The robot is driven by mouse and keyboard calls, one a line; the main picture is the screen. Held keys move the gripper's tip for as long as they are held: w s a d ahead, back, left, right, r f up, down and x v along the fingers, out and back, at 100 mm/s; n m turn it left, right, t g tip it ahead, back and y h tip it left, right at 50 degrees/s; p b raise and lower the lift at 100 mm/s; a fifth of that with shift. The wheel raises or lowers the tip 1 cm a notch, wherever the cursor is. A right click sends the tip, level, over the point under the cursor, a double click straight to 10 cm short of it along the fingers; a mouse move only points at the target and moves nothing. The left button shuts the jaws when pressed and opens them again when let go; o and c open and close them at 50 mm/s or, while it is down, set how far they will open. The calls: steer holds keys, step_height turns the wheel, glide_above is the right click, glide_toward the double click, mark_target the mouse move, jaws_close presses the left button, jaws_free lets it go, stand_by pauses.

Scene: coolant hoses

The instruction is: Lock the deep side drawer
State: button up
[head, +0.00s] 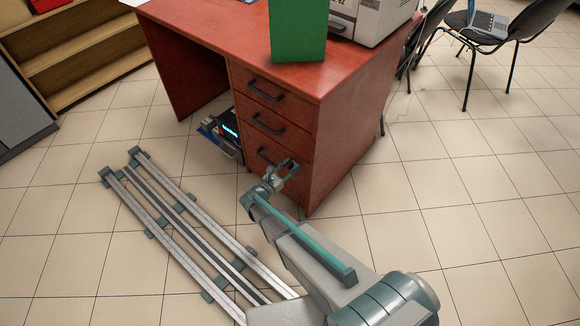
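A red-brown wooden desk (352,135) has a pedestal with three drawers, each with a dark bar handle. The deep side drawer (258,175) is the lowest and looks shut; its handle (266,155) shows just left of my gripper. My gripper (289,166) is in front of this drawer's upper right part, near the handle. Its fingers look apart, with nothing seen between them. Whether it touches the drawer cannot be told. My gripper and arm hide part of the drawer front. No lock or key can be made out.
The middle drawer (268,122) and top drawer (265,88) look shut. A green box (298,30) and a printer (372,18) stand on the desk. A computer-like device (226,130) sits under it. My rail lies on the tiled floor. Chairs (500,40) stand at right; the floor right of the desk is clear.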

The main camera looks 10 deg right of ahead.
steer(key=v, duration=1.1)
steer(key=shift+s+a, duration=0.25)
steer(key=shift+a, duration=0.05)
